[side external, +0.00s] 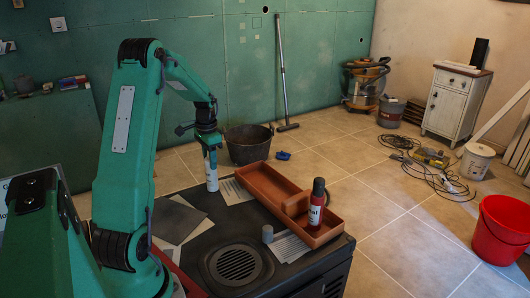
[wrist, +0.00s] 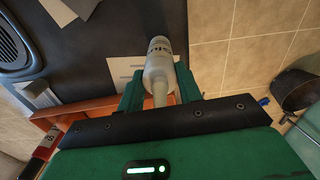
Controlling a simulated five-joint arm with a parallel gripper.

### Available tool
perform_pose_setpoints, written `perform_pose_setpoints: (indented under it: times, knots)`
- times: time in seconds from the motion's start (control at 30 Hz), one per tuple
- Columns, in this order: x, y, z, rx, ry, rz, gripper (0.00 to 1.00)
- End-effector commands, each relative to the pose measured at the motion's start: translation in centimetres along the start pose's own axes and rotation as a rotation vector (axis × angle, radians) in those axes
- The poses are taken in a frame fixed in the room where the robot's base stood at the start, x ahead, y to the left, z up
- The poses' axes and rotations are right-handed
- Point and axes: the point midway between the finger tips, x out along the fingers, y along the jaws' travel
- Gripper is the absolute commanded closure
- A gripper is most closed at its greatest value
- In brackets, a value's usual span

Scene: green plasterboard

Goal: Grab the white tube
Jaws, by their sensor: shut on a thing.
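The white tube (side external: 211,172) stands upright in the side external view, below my gripper (side external: 208,150), at the far left part of the black worktop. In the wrist view the white tube (wrist: 159,66) sits between the two green fingers of my gripper (wrist: 160,88), which are shut on it. Its narrow end points toward the gripper's palm. Its far end reaches over the worktop near a white sheet. I cannot tell whether its far end touches the worktop.
An orange-brown tray (side external: 262,188) lies right of the tube. A red bottle (side external: 316,205) with a dark cap stands at its near end. A small grey cylinder (side external: 267,234), papers and a dark grey sheet (side external: 178,221) lie on the worktop (side external: 305,270). A dark bucket (side external: 248,145) stands on the floor behind.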

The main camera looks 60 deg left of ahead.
Motion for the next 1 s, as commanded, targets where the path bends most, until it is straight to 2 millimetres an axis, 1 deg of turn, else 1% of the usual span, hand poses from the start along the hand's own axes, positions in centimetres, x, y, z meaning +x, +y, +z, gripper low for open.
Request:
perform_pose_setpoints:
  times: [0.27,0.37,0.57,0.67,1.0]
  knots:
    - [-0.6,-0.1,-0.1,0.000,0.002,-0.002,1.00]
    - [-1.4,-0.1,-0.1,0.000,0.002,-0.002,1.00]
    - [-4.0,-0.1,-0.1,0.000,0.004,-0.004,1.00]
    - [-5.0,1.4,-0.5,0.003,0.003,-0.003,1.00]
    - [-8.6,7.2,-1.9,0.004,0.003,-0.002,1.00]
